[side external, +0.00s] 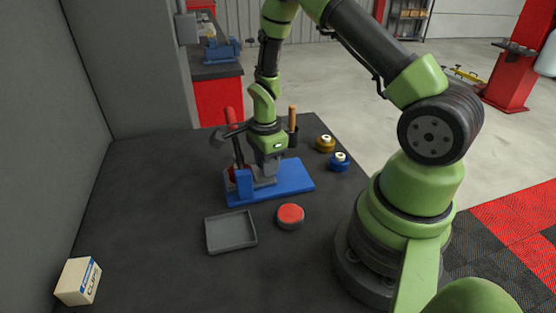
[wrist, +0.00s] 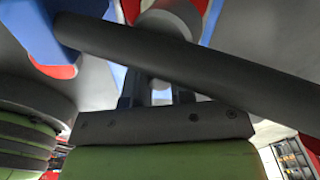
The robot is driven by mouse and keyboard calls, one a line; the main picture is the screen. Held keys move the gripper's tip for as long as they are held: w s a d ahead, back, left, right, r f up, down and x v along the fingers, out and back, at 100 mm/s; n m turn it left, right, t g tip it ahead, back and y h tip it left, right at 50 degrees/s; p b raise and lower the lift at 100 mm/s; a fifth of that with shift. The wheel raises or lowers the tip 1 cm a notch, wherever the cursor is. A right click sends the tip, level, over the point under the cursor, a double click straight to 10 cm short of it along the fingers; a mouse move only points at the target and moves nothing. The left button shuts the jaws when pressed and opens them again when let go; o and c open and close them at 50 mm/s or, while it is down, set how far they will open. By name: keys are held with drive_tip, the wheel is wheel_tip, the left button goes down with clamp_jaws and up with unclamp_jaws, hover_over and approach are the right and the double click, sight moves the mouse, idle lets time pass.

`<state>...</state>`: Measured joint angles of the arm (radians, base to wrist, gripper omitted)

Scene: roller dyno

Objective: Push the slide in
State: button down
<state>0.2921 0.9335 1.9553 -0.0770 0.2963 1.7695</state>
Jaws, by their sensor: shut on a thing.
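The blue fixture (side external: 292,178) stands on the dark bench, with a blue upright block (side external: 243,184) at its left front. The grey slide (side external: 265,183) sits low on the fixture, partly hidden by my gripper and the block. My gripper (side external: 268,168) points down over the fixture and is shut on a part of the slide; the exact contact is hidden. In the wrist view, my gripper (wrist: 158,92) shows its two dark fingers close together, with a dark bar (wrist: 200,62) crossing in front. How far the slide is in cannot be told.
A grey tray (side external: 231,233) and a red button (side external: 290,214) lie in front. A small box (side external: 78,281) is at front left.

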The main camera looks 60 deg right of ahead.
drive_tip(key=shift+w+a, duration=0.15)
drive_tip(key=shift+w, duration=0.05)
drive_tip(key=c, duration=1)
unclamp_jaws()
wheel_tip(320, 180, up, 10)
drive_tip(key=shift+s, duration=0.1)
drive_tip(key=s+a+r+n+t, duration=0.2)
drive_tip(key=s+a+r+n, duration=0.1)
drive_tip(key=r+n, duration=0.3)
drive_tip(key=s+a+r+n+t, duration=0.2)
drive_tip(key=a+r+n, duration=0.15)
drive_tip(key=r, duration=0.45)
drive_tip(key=s+a+r+n+t, duration=0.1)
drive_tip(key=s+n, duration=0.2)
drive_tip(key=s+a+r+n+t+y, duration=0.1)
drive_tip(key=s+a+r+n, duration=0.1)
drive_tip(key=s+n, duration=0.1)
drive_tip(key=s+a+r+n+t+y, duration=0.1)
drive_tip(key=s+n, duration=0.2)
drive_tip(key=n, duration=0.2)
drive_tip(key=shift+s+a+r, duration=0.1)
drive_tip(key=shift+a+r, duration=0.05)
drive_tip(key=shift+a, duration=0.1)
